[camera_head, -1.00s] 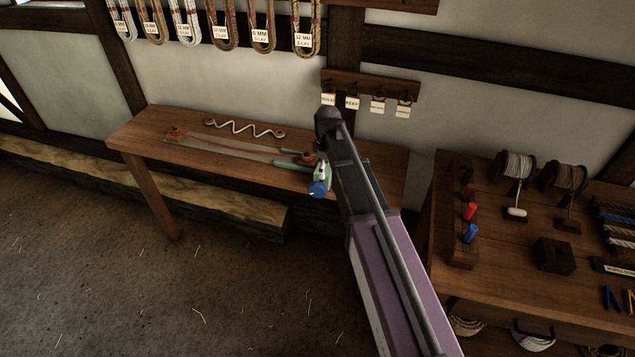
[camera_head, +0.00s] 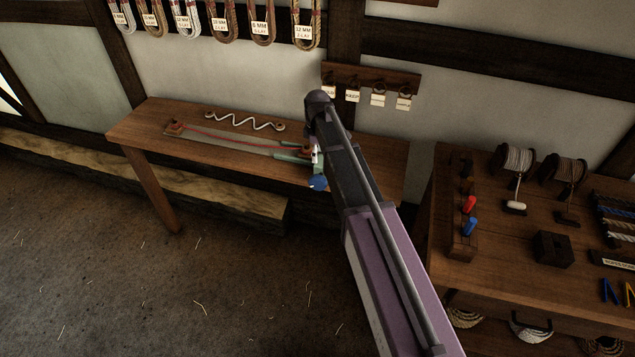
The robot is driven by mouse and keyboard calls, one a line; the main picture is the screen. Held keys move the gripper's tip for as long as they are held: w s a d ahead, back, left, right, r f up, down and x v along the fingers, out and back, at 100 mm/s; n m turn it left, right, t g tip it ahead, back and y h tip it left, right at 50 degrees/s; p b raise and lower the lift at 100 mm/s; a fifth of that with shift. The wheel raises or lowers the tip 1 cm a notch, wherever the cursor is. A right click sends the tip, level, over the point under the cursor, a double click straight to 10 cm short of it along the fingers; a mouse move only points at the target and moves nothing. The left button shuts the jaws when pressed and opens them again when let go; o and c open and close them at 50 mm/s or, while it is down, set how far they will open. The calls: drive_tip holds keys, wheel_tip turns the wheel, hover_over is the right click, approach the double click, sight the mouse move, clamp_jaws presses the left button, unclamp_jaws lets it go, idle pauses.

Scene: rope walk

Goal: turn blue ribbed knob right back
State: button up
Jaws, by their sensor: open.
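The blue ribbed knob (camera_head: 318,183) shows at the front edge of the wooden bench, at the right end of a rig with a red cord (camera_head: 235,140). A small pale mark shows on the knob. My gripper (camera_head: 316,160) is at the same end of the rig, just above the knob in the picture. It is small and mostly hidden by my own arm, which crosses in front. It is open. I cannot tell whether its fingers touch the knob or stand around it. A green part (camera_head: 290,157) of the rig lies just left of it.
A white zigzag rod (camera_head: 245,121) lies behind the rig. A tag rack (camera_head: 372,77) hangs on the wall behind my arm. A second table (camera_head: 505,262) stands at the right, with red and blue handles, reels and a dark block. The floor left of my arm is open.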

sight(318, 176)
drive_tip(key=shift+f+b, duration=6.25)
drive_tip(key=shift+f, duration=0.2)
clamp_jaws()
